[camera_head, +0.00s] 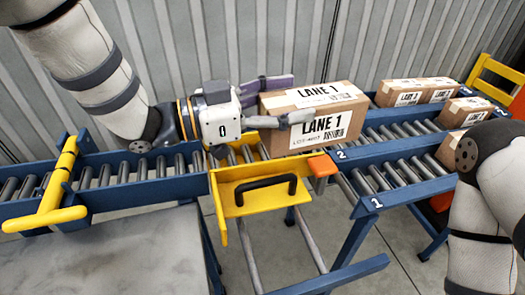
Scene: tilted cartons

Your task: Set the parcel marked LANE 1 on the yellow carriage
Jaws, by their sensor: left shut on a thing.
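The parcel marked LANE 1 (325,128) is a brown carton with white labels on its top and front. My left gripper (302,98) reaches it from the left and is shut on it, with one finger along the front and a purple finger behind. The yellow carriage (237,187) has rollers and a black handle and stands below and left of the parcel. The parcel overlaps the carriage's right end in the picture; I cannot tell whether it touches the rollers. My right arm shows at the lower right, but its gripper is out of view.
Blue roller lanes marked 2 (345,153) and 1 (390,199) run right, with several cartons (405,97) on them. An orange block (322,166) sits at the carriage's right corner. A yellow bar (55,190) crosses the left conveyor. Carriage rollers left of the parcel look clear.

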